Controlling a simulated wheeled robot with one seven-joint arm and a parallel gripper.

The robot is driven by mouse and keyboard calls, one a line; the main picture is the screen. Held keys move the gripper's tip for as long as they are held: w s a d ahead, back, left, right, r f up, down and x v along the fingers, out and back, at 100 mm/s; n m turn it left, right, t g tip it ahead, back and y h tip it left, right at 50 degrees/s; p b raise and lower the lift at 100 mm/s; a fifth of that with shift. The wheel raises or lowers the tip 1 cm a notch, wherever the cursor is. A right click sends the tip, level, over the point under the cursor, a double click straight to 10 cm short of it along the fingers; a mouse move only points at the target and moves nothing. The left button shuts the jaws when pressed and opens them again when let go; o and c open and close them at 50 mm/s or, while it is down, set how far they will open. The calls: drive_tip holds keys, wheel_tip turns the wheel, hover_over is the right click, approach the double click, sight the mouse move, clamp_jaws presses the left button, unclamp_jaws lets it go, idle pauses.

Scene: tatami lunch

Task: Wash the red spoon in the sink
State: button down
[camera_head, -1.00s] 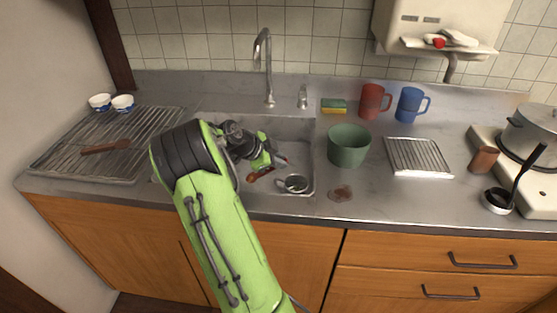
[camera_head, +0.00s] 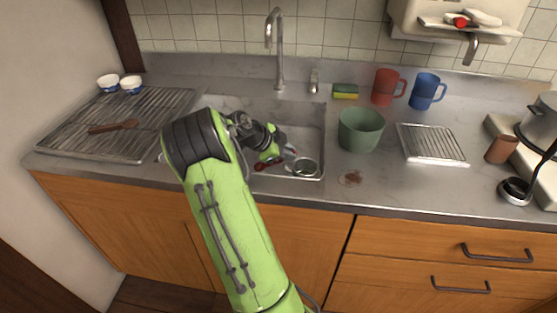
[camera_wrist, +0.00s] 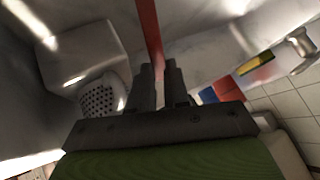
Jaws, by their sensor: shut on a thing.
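The red spoon (camera_head: 266,166) is held by my gripper (camera_head: 274,158) inside the sink, low over the basin. In the wrist view, the red handle (camera_wrist: 149,30) runs up from between the two dark fingers (camera_wrist: 160,75), which are shut on it. The spoon's bowl end cannot be made out clearly. The steel sink (camera_head: 314,130) lies around my gripper, and my arm hides its left part. The tall tap (camera_head: 279,60) stands behind the basin. I cannot tell whether water runs.
A round metal piece (camera_head: 305,167) lies in the sink, right of the spoon. A sponge (camera_head: 345,91) and red (camera_head: 385,87) and blue mugs (camera_head: 424,91) stand behind. A wooden spatula (camera_head: 112,126) lies on the left rack.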

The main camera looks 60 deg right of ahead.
drive_tip(key=shift+w+a, duration=0.25)
drive_tip(key=shift+w, duration=0.25)
drive_tip(key=shift+s, duration=0.15)
drive_tip(key=shift+s+d, duration=0.25)
drive_tip(key=shift+s, duration=0.2)
wheel_tip(320, 180, up, 14)
drive_tip(key=p, duration=0.9)
drive_tip(key=shift+r+p, duration=0.25)
drive_tip(key=shift+p, duration=0.05)
idle(1.3)
wheel_tip(320, 180, up, 5)
drive_tip(key=p, duration=0.3)
idle(0.3)
